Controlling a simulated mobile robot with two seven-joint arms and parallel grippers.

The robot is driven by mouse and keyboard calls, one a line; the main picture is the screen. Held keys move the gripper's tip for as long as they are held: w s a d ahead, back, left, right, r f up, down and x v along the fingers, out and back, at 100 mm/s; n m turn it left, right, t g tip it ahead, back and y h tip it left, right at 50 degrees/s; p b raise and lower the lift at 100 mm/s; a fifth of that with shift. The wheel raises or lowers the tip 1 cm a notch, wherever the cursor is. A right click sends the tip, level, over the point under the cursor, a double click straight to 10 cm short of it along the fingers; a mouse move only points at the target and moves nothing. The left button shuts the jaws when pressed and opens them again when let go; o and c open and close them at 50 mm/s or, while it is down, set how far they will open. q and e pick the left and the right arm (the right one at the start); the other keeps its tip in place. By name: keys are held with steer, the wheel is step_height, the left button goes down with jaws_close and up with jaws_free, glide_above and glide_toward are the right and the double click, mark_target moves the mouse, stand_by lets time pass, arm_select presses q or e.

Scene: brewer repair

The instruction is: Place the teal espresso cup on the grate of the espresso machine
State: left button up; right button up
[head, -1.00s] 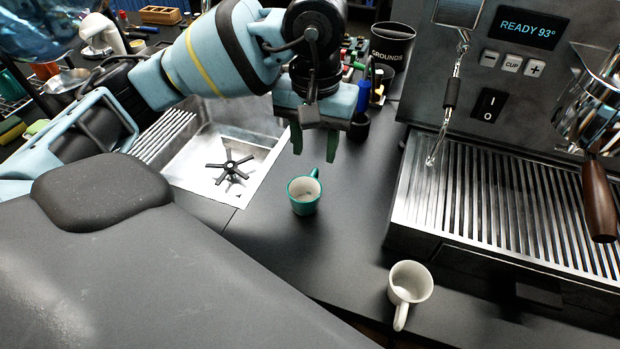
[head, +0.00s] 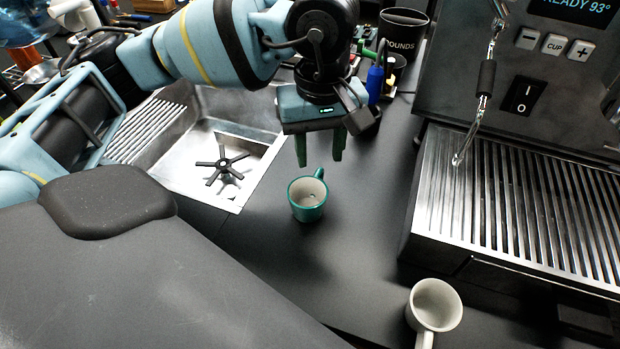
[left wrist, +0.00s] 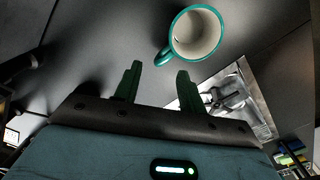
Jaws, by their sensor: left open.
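The teal espresso cup (head: 307,199) stands upright on the dark counter between the sink and the espresso machine. Its handle points up and right in the head view, toward my gripper. My left gripper (head: 320,163) is open and empty, just behind and above the cup, its green fingers pointing down. In the left wrist view the cup (left wrist: 195,35) lies ahead of the fingertips (left wrist: 158,68), apart from them; its handle is nearest. The slatted metal grate (head: 520,215) of the espresso machine (head: 462,75) is at the right, with nothing standing on it. My right gripper is not in view.
A white cup (head: 437,303) stands on the counter in front of the machine. A metal wand (head: 470,135) hangs over the grate's left part. A sink (head: 265,150) lies left of the teal cup. A black grounds bin (head: 402,35) stands behind. Counter between cup and machine is clear.

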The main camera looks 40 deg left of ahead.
mark_target(320, 170)
arm_select(q)
steer(key=shift+w+f, duration=0.1)
steer(key=shift+f, duration=2.55)
steer(key=shift+c, duration=0.2)
jaws_close()
